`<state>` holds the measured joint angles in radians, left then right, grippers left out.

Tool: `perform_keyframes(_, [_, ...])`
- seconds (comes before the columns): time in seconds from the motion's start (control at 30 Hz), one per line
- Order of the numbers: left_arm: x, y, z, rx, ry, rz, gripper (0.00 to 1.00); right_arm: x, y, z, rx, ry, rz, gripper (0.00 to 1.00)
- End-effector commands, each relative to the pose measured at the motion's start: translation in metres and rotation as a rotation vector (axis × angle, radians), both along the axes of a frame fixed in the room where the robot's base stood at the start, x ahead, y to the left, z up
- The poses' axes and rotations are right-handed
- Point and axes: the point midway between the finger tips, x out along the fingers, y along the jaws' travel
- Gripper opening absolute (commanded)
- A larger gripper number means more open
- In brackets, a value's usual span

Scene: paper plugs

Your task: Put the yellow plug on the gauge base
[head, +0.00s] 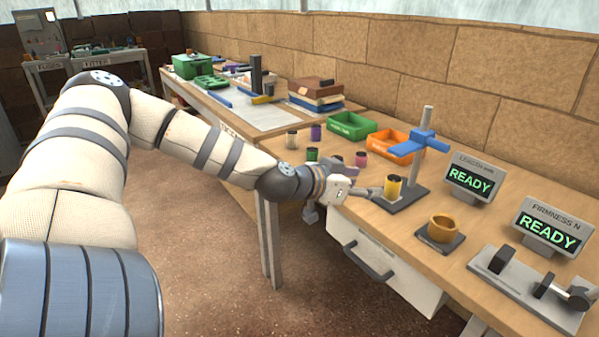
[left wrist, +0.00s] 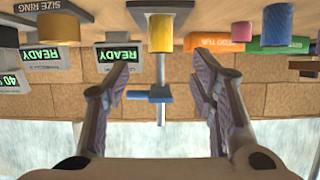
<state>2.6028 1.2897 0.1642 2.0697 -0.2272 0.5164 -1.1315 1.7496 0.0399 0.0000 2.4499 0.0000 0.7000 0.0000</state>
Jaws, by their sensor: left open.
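The yellow plug (head: 393,188) stands upright on the dark flat gauge base (head: 411,198), beside the grey post with its blue crossbar (head: 420,143). In the left wrist view, which is upside down, the yellow plug (left wrist: 161,32) rests against the gauge base (left wrist: 185,5). My left gripper (head: 374,192) is just left of the plug in the head view, with its fingers pointing at it. In the left wrist view my left gripper (left wrist: 163,75) has its fingers spread wide, with nothing between the tips and the plug apart from them. My right gripper is not in view.
A size ring (head: 443,229) on a small plate and a firmness device (head: 530,285) lie to the right. Two READY displays (head: 470,180) stand behind. Green (head: 352,125) and orange (head: 390,145) bins and several other plugs (head: 360,159) are to the left.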

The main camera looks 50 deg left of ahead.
Motion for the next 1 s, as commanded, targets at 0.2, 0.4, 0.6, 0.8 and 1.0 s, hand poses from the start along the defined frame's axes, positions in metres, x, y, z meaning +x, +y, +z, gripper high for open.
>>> perform_keyframes(0.2, [-0.053,-0.069,-0.094,-0.046,0.328,-0.073,0.51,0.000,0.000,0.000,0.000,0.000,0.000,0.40])
perform_keyframes(0.4, [-0.230,-0.140,-0.224,-0.068,0.918,-0.034,0.51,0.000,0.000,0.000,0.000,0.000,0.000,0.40])
perform_keyframes(0.6, [-0.371,-0.150,-0.256,0.008,1.256,0.073,0.51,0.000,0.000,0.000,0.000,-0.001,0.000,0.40])
perform_keyframes(0.8, [-0.392,-0.149,-0.256,0.022,1.303,0.103,0.51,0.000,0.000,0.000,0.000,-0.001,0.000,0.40])
perform_keyframes(1.0, [-0.392,-0.149,-0.256,0.021,1.301,0.101,0.51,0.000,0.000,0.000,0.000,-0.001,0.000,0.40])
